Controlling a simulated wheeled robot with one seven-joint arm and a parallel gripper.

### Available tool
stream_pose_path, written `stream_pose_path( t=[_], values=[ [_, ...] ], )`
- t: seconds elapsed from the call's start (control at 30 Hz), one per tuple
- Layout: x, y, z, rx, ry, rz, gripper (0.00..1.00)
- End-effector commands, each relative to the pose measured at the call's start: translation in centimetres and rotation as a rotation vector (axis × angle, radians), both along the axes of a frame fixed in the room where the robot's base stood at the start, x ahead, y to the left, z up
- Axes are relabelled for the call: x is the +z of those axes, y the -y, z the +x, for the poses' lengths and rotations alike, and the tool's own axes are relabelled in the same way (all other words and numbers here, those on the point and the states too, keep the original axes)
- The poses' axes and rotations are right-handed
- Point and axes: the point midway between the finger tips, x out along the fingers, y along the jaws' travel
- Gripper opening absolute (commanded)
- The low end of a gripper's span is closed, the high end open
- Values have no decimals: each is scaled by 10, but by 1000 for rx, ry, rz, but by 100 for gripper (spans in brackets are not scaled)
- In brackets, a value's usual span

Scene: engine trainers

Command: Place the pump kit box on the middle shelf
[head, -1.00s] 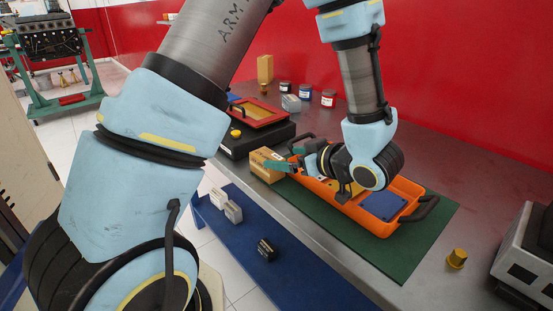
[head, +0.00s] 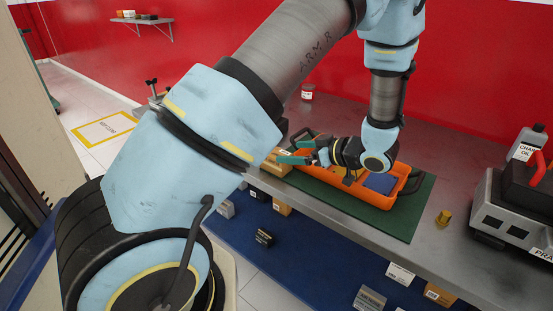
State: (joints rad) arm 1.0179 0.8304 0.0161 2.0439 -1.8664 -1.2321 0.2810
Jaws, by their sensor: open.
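A brown cardboard box (head: 276,164) stands on the bench beside the left end of the orange tray (head: 344,188); its label is too small to read, so I cannot tell if it is the pump kit box. My gripper (head: 300,152), with teal fingers, is open at the box's upper right side. I cannot tell whether the fingers touch it. My arm hides part of the bench to the left. A blue shelf (head: 310,262) lies below the bench; I cannot tell whether it is the middle one.
The tray sits on a green mat (head: 408,220) and holds a blue item (head: 380,183). Small boxes, including a black one (head: 264,238), stand on the blue shelf.

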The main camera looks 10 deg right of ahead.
Motion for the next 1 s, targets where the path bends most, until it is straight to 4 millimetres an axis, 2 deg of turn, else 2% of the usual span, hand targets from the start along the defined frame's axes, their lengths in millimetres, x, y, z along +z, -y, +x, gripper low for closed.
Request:
stream_pose_path(
  t=[0.27, 0.53, 0.87, 1.0],
  values=[
    [-9, -16, 16, 1, -1, 1, 100],
    [-24, -42, 39, 1, -1, 3, 100],
    [-30, -47, 46, -1, 2, 0, 100],
    [-30, -47, 46, -1, 1, 0, 88]
  ],
)
